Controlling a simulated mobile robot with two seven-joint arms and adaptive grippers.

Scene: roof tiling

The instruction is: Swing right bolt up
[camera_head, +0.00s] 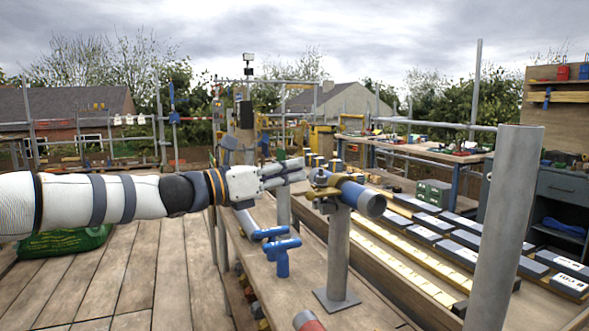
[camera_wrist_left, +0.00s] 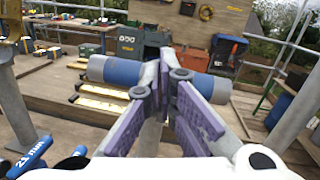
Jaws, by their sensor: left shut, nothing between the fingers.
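My left gripper (camera_head: 297,170) reaches in from the left of the head view, its fingers shut and empty. In the left wrist view its purple-padded fingers (camera_wrist_left: 165,95) are close together in front of a blue and grey tube (camera_wrist_left: 110,70). The tube (camera_head: 371,203) also shows in the head view, lying across the top of an upright grey post (camera_head: 338,255). A brass-coloured coupler (camera_head: 322,191) sits at the post top, just right of the fingertips. Its bolts are too small to tell apart. A brass-coloured part (camera_wrist_left: 12,20) shows at the wrist view's upper left corner.
A blue tool (camera_head: 279,250) with handles is below the gripper on the plank bench. A thick grey pole (camera_head: 505,230) stands at right. Several dark boxes (camera_head: 425,235) lie beyond the post. A red-ended tube (camera_head: 308,321) shows at the bottom edge. The deck at left is mostly clear.

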